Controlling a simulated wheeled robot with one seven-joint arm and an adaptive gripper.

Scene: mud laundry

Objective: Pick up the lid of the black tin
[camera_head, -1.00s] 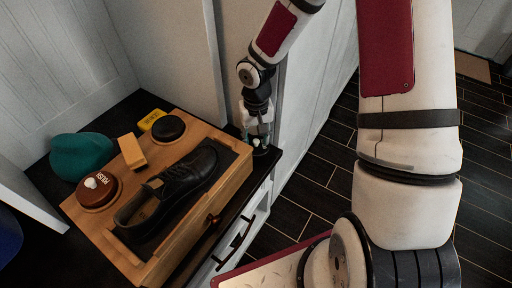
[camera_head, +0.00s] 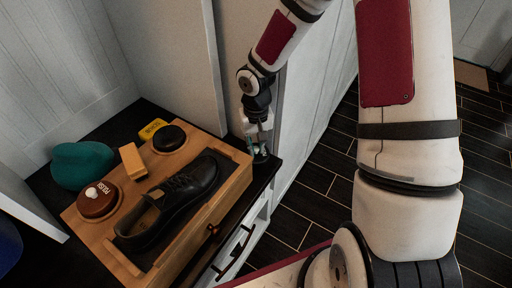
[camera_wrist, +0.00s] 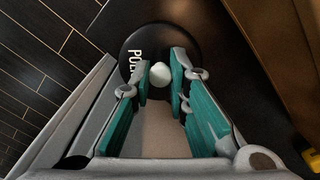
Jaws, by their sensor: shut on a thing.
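The black tin's lid (camera_wrist: 180,42) shows in the wrist view as a round black disc with white lettering, partly cut off by my fingers, and a white knob (camera_wrist: 160,75). My gripper (camera_wrist: 161,80) has its teal-padded fingers on either side of the knob and is shut on it. In the head view my gripper (camera_head: 260,146) points down at the black tin (camera_head: 261,158) on the counter's right end. The tin is small there and mostly hidden by the fingers. I cannot tell whether the lid is clear of the tin.
A wooden box (camera_head: 240,188) left of my gripper carries a black shoe (camera_head: 180,190), a brown tin (camera_head: 97,200) with a white knob, a black round tin (camera_head: 169,138) and a wooden block (camera_head: 132,160).

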